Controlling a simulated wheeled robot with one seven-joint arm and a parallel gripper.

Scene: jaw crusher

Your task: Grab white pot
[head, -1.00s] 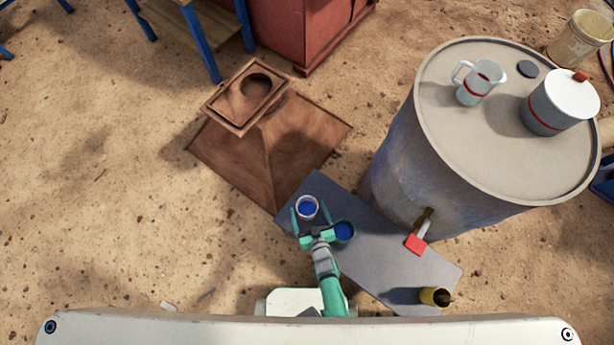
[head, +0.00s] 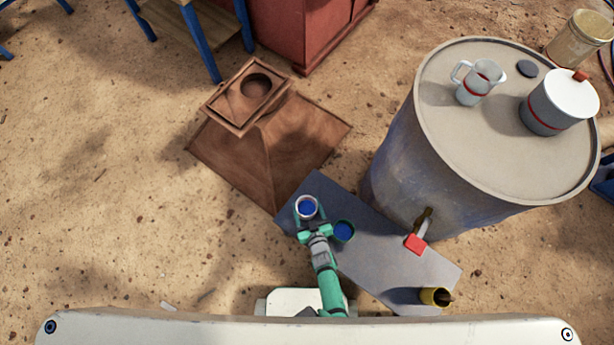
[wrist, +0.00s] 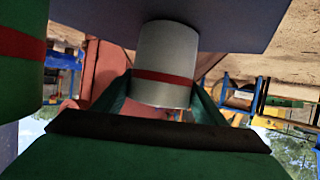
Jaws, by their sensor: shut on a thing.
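The white pot (head: 307,208) stands upright at the far left end of the grey board, with blue inside it. In the wrist view the pot (wrist: 167,62) is pale with a red band, and the picture is upside down. My gripper (head: 306,216) is shut on the pot, one finger on each side. In the wrist view the green fingers of my gripper (wrist: 160,98) reach both sides of it. The pot appears to rest on the board.
A green pot (head: 344,231) with blue inside stands close to the right of my gripper; its red-banded side (wrist: 22,60) fills the wrist view's left edge. The grey board (head: 375,262) also holds a red-ended brush (head: 415,243) and a yellow cup (head: 434,296). A large drum (head: 425,170) stands right.

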